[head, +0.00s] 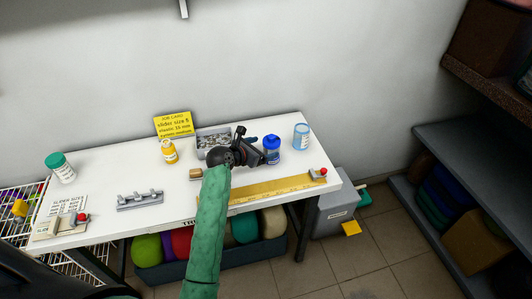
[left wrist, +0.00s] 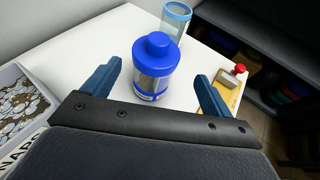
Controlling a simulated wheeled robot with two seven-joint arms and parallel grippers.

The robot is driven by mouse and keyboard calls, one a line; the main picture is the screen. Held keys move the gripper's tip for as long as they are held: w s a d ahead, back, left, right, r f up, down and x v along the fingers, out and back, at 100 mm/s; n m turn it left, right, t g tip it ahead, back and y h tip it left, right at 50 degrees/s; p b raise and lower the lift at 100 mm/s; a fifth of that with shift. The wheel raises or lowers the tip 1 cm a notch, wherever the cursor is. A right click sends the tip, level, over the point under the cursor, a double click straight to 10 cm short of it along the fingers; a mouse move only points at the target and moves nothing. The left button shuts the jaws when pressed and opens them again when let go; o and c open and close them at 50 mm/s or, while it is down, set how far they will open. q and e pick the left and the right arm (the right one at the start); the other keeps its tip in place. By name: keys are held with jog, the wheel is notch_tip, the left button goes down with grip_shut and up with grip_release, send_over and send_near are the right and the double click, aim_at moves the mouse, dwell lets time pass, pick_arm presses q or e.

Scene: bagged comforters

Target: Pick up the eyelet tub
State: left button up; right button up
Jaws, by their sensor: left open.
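A tub with a blue lid (head: 272,150) stands upright on the white table, right of centre. In the left wrist view the same tub (left wrist: 155,70) shows a clear, silvery body, a domed blue lid and a small label too small to read; I cannot confirm it is the eyelet tub. My left gripper (head: 259,148) is open and empty just left of this tub. In the left wrist view the two blue fingers (left wrist: 158,80) point towards the tub, one on each side of it in the picture. My right gripper is not in view.
A pale blue container (head: 301,137) stands behind and right. A grey tray of small pieces (head: 213,140), a yellow bottle (head: 169,152) and a yellow ruler (head: 265,190) are near. A white tub with green lid (head: 60,168) stands far left. The table's right edge is close.

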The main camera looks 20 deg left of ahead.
aim_at(272, 145)
pick_arm(q)
jog(key=shift+s+a+f+n, duration=0.1)
jog(key=shift+s+a+n, duration=0.2)
jog(key=shift+a, duration=0.05)
jog(key=shift+w+f, duration=0.1)
jog(key=shift+w, duration=0.05)
jog(key=p+x, duration=0.1)
jog(key=x, duration=0.1)
jog(key=shift+w+d+f, duration=0.1)
jog(key=shift+w+f, duration=0.1)
jog(key=shift+w, duration=0.25)
jog(key=p+x, duration=0.2)
jog(key=x, duration=0.1)
jog(key=shift+w+d+f, duration=0.1)
jog(key=shift+w+f, duration=0.1)
jog(key=shift+w+d+f, duration=0.1)
jog(key=shift+w+f, duration=0.15)
jog(key=shift+w, duration=0.05)
jog(key=c, duration=1.1)
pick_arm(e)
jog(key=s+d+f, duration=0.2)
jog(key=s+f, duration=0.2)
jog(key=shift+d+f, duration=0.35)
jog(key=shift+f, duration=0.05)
pick_arm(q)
jog(key=shift+r, duration=0.1)
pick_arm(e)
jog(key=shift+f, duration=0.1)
